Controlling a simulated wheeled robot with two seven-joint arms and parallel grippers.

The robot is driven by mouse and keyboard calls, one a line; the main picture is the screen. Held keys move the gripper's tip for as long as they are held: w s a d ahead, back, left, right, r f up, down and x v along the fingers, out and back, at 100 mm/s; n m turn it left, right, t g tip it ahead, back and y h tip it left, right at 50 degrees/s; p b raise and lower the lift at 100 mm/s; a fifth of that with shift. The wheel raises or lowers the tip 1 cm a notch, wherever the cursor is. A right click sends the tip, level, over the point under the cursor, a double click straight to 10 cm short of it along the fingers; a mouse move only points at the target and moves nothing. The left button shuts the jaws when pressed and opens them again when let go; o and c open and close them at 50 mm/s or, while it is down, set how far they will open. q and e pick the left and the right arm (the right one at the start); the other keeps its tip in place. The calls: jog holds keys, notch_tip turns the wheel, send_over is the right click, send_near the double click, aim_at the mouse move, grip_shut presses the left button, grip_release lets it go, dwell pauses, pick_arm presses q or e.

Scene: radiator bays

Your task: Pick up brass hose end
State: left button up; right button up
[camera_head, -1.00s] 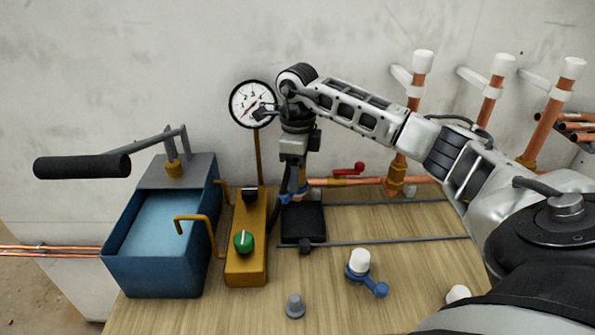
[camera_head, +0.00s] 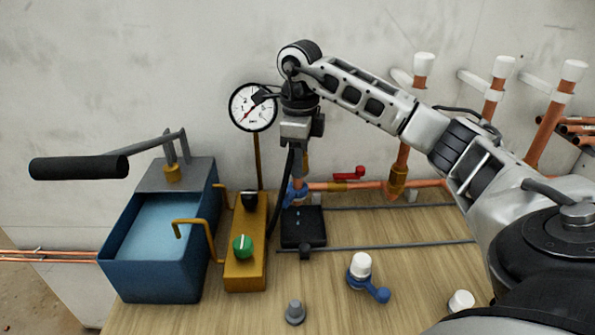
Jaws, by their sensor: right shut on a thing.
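My right gripper (camera_head: 300,152) points down above the black block (camera_head: 303,228), in front of the wall. It is shut on the brass hose end (camera_head: 305,162), a small brass piece mostly hidden by the fingers. The black hose (camera_head: 287,180) hangs from there, curving down to the brass-coloured pump block (camera_head: 246,268). The hose end is above the copper pipe and the blue fitting (camera_head: 295,193); the exact gap cannot be told. My left gripper is out of view.
A blue water tank (camera_head: 150,276) with a black-handled lever stands left. A gauge (camera_head: 253,107) rises behind the pump block. A copper pipe with a red valve lever (camera_head: 350,173) runs right. A white-capped blue piece (camera_head: 360,266) and grey cap (camera_head: 295,312) stand on the wooden bench.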

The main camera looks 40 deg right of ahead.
jog(key=s+a+r+p, duration=0.2)
jog(key=s+r, duration=0.4)
jog(key=s+a+r+p, duration=0.2)
jog(key=s+r+p, duration=0.1)
jog(key=s+r, duration=0.3)
jog(key=shift+a+r, duration=0.35)
jog(key=shift+r, duration=0.4)
jog(key=shift+w, duration=0.1)
